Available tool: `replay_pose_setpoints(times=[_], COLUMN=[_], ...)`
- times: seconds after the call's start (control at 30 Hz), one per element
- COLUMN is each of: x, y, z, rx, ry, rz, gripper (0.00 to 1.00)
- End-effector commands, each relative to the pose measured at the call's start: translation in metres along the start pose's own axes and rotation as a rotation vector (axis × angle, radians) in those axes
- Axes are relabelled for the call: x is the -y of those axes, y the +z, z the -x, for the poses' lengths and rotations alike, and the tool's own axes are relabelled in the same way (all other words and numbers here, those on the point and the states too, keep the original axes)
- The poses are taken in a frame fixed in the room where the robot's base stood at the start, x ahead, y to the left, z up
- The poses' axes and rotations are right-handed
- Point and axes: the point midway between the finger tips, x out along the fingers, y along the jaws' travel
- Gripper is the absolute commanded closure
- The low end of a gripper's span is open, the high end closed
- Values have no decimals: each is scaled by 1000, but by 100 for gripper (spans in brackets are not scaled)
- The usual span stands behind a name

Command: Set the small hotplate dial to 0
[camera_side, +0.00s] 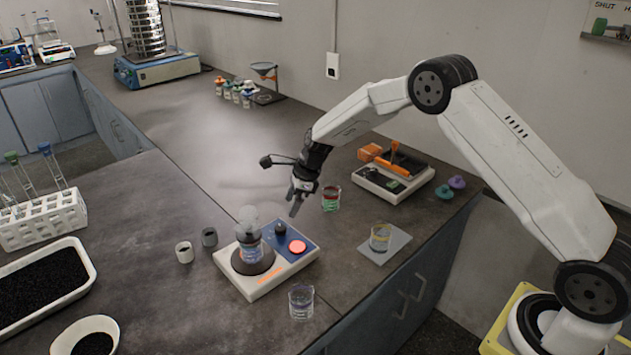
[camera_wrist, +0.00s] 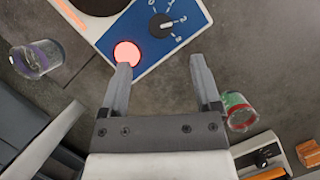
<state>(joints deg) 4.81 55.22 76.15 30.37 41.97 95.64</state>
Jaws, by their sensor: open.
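The small hotplate (camera_side: 250,290) is a white box with a blue panel, standing on the dark bench in the side view. Its black dial (camera_side: 281,229) is on the panel, beside a glowing red button (camera_side: 297,247). The wrist view shows the dial (camera_wrist: 160,25) at the top, with white numerals along its right side; its white mark points to the right, toward the numerals, but the exact setting is unclear. My gripper (camera_side: 297,205) is open and empty, above the bench near the panel. In the wrist view its fingertips (camera_wrist: 160,62) are below the dial, apart from it.
A flask (camera_side: 249,238) stands on the hotplate's round plate. A beaker (camera_side: 301,300) is in front, and a beaker with red (camera_side: 331,198) is behind, near my gripper. Two small cups (camera_side: 184,252) are at left. A balance (camera_side: 392,180) stands behind right.

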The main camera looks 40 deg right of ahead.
Motion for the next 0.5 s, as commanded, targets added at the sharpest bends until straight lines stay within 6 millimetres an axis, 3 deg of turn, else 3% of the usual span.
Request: replay_pose_setpoints(times=[0.27, 0.5], x=[1, 0], y=[0, 0], z=[-3, -17], rx=[1, 1], ry=[1, 1], rz=[-9, -8], gripper=[19, 19])
